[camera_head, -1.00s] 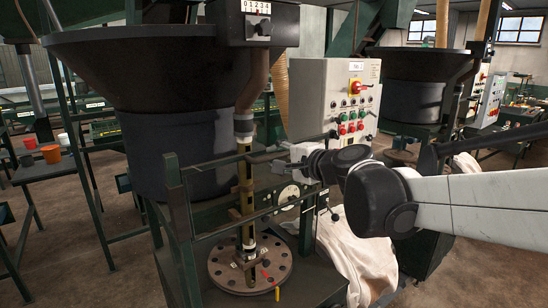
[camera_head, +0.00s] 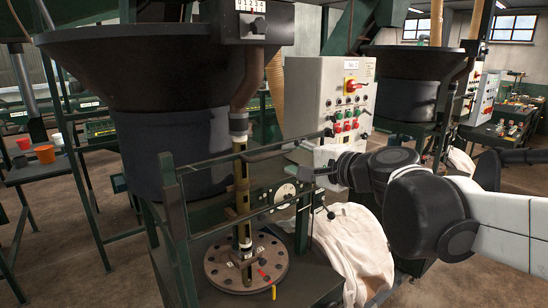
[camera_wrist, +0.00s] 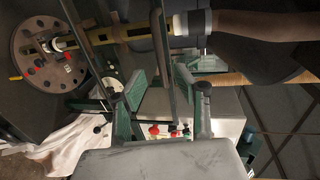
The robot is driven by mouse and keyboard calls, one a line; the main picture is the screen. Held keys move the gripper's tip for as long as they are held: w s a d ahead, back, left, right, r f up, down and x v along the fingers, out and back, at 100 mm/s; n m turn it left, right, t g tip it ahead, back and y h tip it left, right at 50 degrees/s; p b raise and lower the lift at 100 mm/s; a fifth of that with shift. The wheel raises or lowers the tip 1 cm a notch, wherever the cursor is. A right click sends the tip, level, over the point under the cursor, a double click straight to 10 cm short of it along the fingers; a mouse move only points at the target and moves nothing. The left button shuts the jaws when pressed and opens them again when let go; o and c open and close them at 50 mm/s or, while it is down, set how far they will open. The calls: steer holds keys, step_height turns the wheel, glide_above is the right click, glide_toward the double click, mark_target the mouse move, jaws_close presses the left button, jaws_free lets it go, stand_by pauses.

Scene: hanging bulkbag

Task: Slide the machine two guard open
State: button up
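The guard (camera_head: 250,212) is a dark green frame of rails and posts in front of the round drilled plate (camera_head: 246,262) and the filling tube below the large dark hopper. A control box (camera_head: 330,100) with red and green buttons stands behind it; its label is too small to read surely. My gripper (camera_head: 308,176) is at the guard's right end in the head view, small and partly hidden by my wrist. In the wrist view my gripper (camera_wrist: 161,92) has its two fingers spread. A dark bar of the guard (camera_wrist: 162,55) runs between them, with no clear contact.
A second hopper machine (camera_head: 405,85) stands behind. A side table with cups (camera_head: 44,154) is at the left. Bare floor (camera_head: 100,265) lies in front on the left.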

steer(key=shift+v, duration=1.9)
steer(key=s+d+f+n+g+h+b, duration=0.3)
steer(key=s+d+f+n+h+b, duration=0.1)
steer(key=s+f, duration=0.6)
steer(key=s+d+f+n+g+h+b, duration=0.2)
steer(key=s+d+f+n+h, duration=0.3)
steer(key=f, duration=1.2)
steer(key=s+d+n+b, duration=0.1)
steer(key=s+d, duration=0.2)
steer(key=s, duration=0.2)
steer(key=shift+f+n+g+b, duration=0.25)
steer(key=shift+n+g+b, duration=0.15)
steer(key=shift+a, duration=0.1)
